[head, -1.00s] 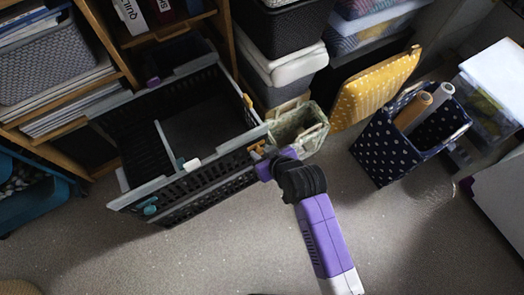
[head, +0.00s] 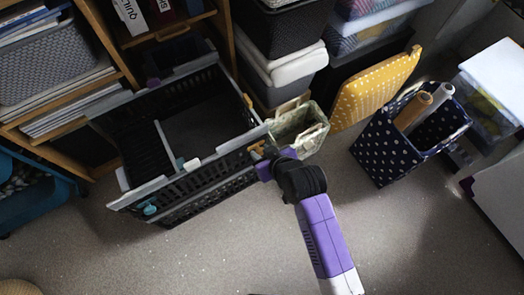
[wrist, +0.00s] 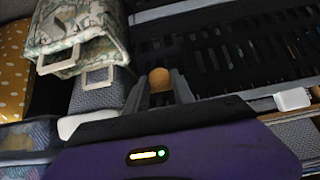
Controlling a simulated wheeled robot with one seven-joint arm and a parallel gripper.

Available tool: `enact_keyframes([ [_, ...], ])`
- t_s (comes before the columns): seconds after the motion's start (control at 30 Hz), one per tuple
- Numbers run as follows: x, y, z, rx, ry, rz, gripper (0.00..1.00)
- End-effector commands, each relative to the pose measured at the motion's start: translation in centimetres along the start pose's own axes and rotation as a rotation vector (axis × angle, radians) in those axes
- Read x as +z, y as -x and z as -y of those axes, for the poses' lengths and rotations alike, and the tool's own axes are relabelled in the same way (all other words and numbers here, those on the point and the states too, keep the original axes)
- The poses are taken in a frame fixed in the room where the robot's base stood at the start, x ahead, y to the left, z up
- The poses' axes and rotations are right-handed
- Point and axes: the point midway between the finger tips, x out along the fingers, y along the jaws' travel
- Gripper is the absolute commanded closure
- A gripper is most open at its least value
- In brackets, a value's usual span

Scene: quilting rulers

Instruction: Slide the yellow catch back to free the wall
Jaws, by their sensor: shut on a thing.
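The black slatted crate (head: 205,182) with a grey rim stands on the floor at left of centre in the head view. The yellow-orange catch (head: 256,150) is at its near right corner. My gripper (head: 264,158) is at that corner, reaching in from the lower right. In the wrist view, the catch's rounded knob (wrist: 160,79) sits between the two grey fingers of my gripper (wrist: 160,90), which are shut on it. The fingers partly hide the rest of the catch.
A patterned fabric bin (head: 312,140) stands close to the right of the gripper. A navy dotted bin (head: 375,155) holds rolls. The floor in front is clear.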

Motion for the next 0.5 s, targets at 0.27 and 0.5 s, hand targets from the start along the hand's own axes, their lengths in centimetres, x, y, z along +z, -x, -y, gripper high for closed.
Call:
enact_keyframes([
  [0.27, 0.1, 0.0, 0.0, 0.000, 0.000, 0.002, 1.00],
  [0.5, -0.1, 0.2, 1.6, -0.002, 0.001, 0.005, 1.00],
])
